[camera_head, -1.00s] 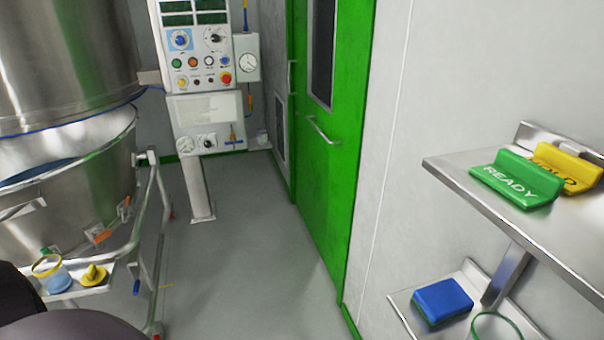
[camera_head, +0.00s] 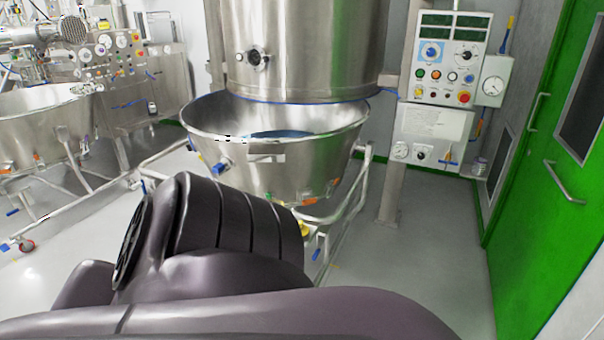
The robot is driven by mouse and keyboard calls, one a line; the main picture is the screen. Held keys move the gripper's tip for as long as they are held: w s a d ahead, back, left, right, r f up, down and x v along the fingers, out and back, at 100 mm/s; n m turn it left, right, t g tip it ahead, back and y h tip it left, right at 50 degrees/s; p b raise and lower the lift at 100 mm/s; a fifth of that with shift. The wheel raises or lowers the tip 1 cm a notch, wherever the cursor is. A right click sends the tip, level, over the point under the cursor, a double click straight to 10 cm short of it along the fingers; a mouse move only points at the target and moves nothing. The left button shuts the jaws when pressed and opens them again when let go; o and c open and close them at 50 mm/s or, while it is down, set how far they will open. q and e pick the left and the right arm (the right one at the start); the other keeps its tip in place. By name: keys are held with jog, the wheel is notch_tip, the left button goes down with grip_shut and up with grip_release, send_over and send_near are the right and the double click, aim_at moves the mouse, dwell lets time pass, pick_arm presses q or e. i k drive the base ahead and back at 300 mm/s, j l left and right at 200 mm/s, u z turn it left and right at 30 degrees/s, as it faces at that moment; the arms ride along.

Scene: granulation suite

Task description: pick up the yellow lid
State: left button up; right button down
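A small yellow thing (camera_head: 305,229), which looks like the yellow lid, shows just right of my dark arm, low beside the steel bowl. Only a part of it is visible, and my arm hides what is around it. Neither of my grippers is in view. A dark arm link of mine fills the lower middle of the picture.
The wide steel bowl (camera_head: 230,125) stands under a steel column (camera_head: 300,45) on a tubular trolley frame (camera_head: 350,205). A control panel (camera_head: 447,60) stands right of it, near a green door (camera_head: 550,150). Grey floor (camera_head: 430,260) is clear between. Another bowl (camera_head: 45,125) stands left.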

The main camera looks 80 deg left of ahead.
aim_at(305, 229)
jog(key=k+u, duration=0.2)
jog(key=u, duration=0.15)
jog(key=k+u, duration=0.15)
jog(key=u, duration=1.85)
jog(key=i+j+z, duration=0.3)
jog(key=i+j, duration=0.7)
jog(key=j, duration=0.1)
